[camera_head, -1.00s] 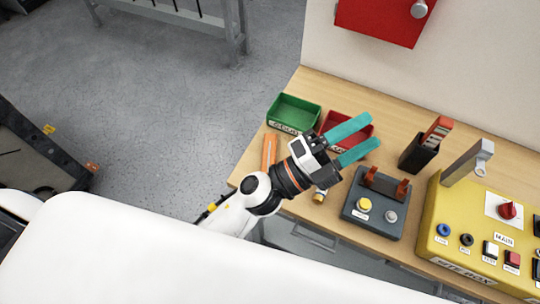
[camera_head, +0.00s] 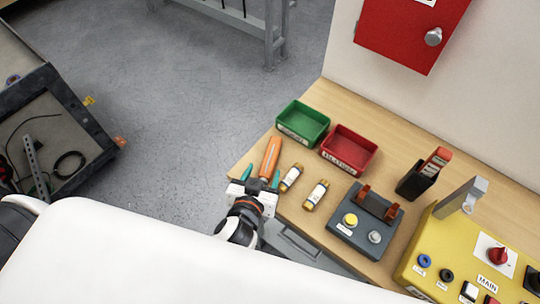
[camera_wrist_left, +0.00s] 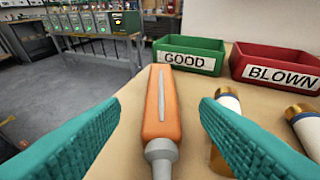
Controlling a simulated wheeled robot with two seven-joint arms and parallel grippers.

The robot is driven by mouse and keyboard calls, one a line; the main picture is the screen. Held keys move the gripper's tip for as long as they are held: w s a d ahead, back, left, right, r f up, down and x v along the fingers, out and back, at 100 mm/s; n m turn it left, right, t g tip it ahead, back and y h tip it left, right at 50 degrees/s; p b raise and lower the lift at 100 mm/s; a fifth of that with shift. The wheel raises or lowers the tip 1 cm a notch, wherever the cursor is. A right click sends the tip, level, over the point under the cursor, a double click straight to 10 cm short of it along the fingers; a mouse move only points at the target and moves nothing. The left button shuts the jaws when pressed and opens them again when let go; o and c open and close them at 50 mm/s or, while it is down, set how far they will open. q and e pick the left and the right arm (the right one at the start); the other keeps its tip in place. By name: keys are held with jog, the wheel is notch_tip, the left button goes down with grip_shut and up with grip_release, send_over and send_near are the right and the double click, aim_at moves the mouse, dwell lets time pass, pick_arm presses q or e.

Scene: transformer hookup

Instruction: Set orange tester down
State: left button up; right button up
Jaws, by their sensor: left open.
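The orange tester (camera_head: 271,157) lies on the wooden bench near its left edge, beside the green bin. In the left wrist view the orange tester (camera_wrist_left: 162,105) lies between the two teal fingers, with its grey tip toward me. My left gripper (camera_head: 262,182) is open at the near end of the tester, with teal fingers apart and no contact visible in the wrist view, where the gripper (camera_wrist_left: 160,125) also shows. My right gripper is not in view.
Two fuses (camera_head: 291,178) (camera_head: 315,194) lie right of the tester. A green GOOD bin (camera_head: 303,122) and a red BLOWN bin (camera_head: 348,150) stand behind. A grey fuse tester block (camera_head: 365,222), a black holder (camera_head: 414,182) and a yellow box (camera_head: 440,250) fill the right side.

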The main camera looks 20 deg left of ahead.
aim_at(270, 158)
pick_arm(q)
jog(key=x, duration=0.1)
jog(key=p+x, duration=0.1)
jog(key=x, duration=0.3)
jog(key=shift+w+r+p, duration=0.3)
jog(key=shift+p, duration=0.05)
jog(key=shift+w+f, duration=0.2)
jog(key=shift+w, duration=0.05)
jog(key=shift+c, duration=0.2)
grip_shut()
